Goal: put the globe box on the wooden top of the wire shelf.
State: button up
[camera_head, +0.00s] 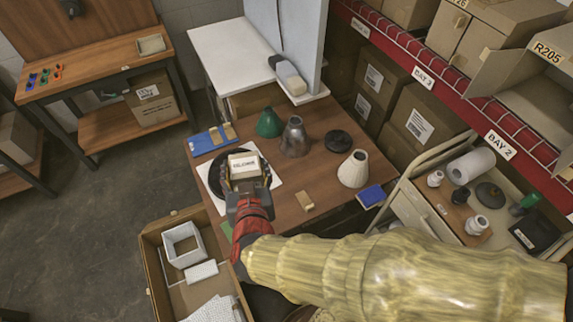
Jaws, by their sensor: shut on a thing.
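A small pale box with dark printing, which looks like the globe box (243,164), is between the fingers of my gripper (246,180). My gripper is shut on its sides. The box is over a black round disc (217,181) on a white sheet on the brown table (297,207). I cannot tell if the box touches the disc. A red rack with wire mesh (473,86) runs along the right. I cannot make out for sure which surface is the wooden top of the wire shelf.
A green cone (268,123), a grey metal shade (294,137), a cream shade (354,169) and a black round part (338,141) stand on the table. A beige cart (422,205) with small parts is at the right. An open carton (161,281) is below the table's front edge.

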jog(key=d+f+m+h+b, duration=0.2)
jog(key=d+f+b, duration=0.3)
jog(key=f, duration=0.5)
jog(key=d+f+m+h+b, duration=0.25)
jog(key=f+b, duration=0.35)
jog(key=f, duration=0.3)
jog(key=d+f+m+h+b, duration=0.2)
jog(key=d+f+h+b, duration=0.15)
jog(key=f+b, duration=0.45)
jog(key=shift+y, duration=0.4)
jog(key=w+a+f+b, duration=0.2)
jog(key=w+a+f, duration=0.1)
jog(key=f, duration=0.2)
jog(key=w+a+f+b, duration=0.3)
jog(key=w+f, duration=0.1)
jog(key=w+a+f+b, duration=0.2)
jog(key=w+f, duration=0.1)
jog(key=f, duration=0.2)
jog(key=shift+w+a+f, duration=0.2)
jog(key=shift+a+f, duration=0.1)
jog(key=shift+a, duration=0.1)
jog(key=shift+r, duration=0.1)
jog(key=o, duration=1.4)
jog(key=shift+o, duration=0.4)
